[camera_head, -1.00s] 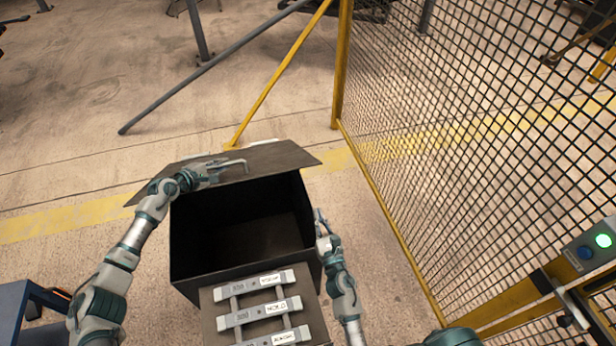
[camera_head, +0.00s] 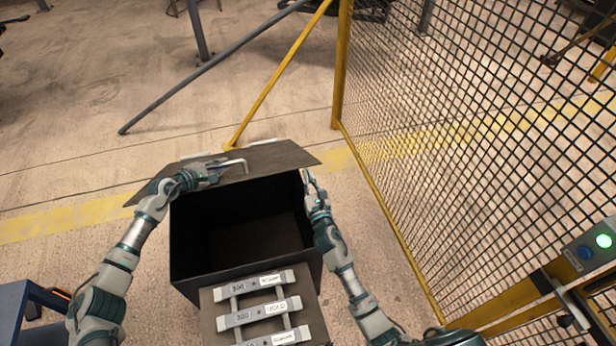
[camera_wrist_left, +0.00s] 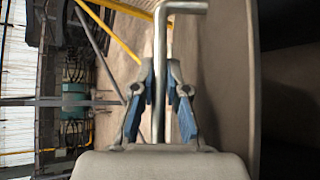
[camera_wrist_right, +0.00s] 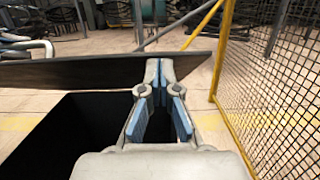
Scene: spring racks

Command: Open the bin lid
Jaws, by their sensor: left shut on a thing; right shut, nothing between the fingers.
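The dark bin (camera_head: 190,262) stands open in the middle of the head view, its inside black and looking empty. Its flat lid (camera_head: 270,157) is raised and tilted back along the far edge. My left gripper (camera_head: 222,166) is shut on the bent metal lid handle (camera_wrist_left: 160,60), which runs between its fingers in the left wrist view. My right gripper (camera_head: 308,180) is shut and empty beside the bin's right far corner, near the lid's right end. In the right wrist view the lid (camera_wrist_right: 100,70) lies just beyond its closed fingertips (camera_wrist_right: 158,65).
A rack with several labelled grey bars (camera_head: 262,313) is at the bin's front. A yellow-framed mesh fence (camera_head: 450,130) stands on the right, with a control box (camera_head: 590,250). A blue table (camera_head: 30,300) is at lower left.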

